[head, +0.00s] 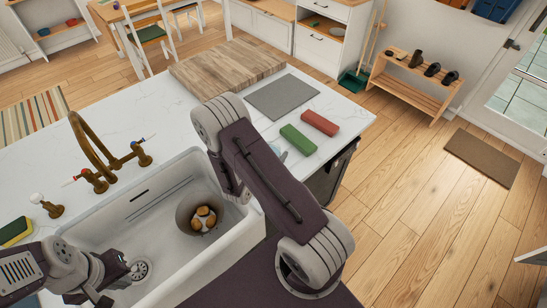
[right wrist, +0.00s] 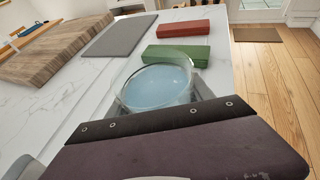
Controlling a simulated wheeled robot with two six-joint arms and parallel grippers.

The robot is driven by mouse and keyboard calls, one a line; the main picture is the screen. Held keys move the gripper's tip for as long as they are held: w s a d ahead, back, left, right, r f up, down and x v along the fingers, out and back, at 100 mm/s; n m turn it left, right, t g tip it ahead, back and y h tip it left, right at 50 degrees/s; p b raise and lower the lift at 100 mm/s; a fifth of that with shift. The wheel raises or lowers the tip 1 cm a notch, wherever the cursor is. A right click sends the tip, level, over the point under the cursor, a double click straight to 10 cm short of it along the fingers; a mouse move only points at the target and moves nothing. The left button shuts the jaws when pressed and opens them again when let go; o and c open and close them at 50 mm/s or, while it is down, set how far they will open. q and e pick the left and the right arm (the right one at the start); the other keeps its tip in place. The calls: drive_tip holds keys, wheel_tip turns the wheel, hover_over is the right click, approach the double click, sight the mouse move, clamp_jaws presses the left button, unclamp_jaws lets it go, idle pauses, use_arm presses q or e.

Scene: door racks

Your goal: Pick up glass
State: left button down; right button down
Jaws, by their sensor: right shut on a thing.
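The clear glass (right wrist: 158,84) is in the right wrist view, seen from above its round rim, with a pale blue inside. In the head view only a sliver of the glass (head: 278,149) shows past my right arm, beside the green block. My right gripper (right wrist: 160,112) is shut on the glass; its dark jaw edge crosses in front of the near side and hides the lower part. In the head view my right arm hides this gripper. My left gripper (head: 112,283) is over the sink's left end, away from the glass; its fingers are too unclear to judge.
The white sink (head: 160,205) holds a round container (head: 184,206) with brownish-yellow things in it. A brass tap (head: 95,150) stands behind the sink. A green block (head: 298,139), a red block (head: 320,123), a grey mat (head: 282,96) and a wooden board (head: 225,66) lie on the white counter.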

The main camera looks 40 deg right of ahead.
drive_tip(key=shift+r, duration=0.55)
drive_tip(key=s+d+r+p, duration=0.4)
drive_tip(key=s+r+p, duration=0.3)
drive_tip(key=s+p, duration=0.4)
drive_tip(key=shift+w+f, duration=0.1)
idle(0.7)
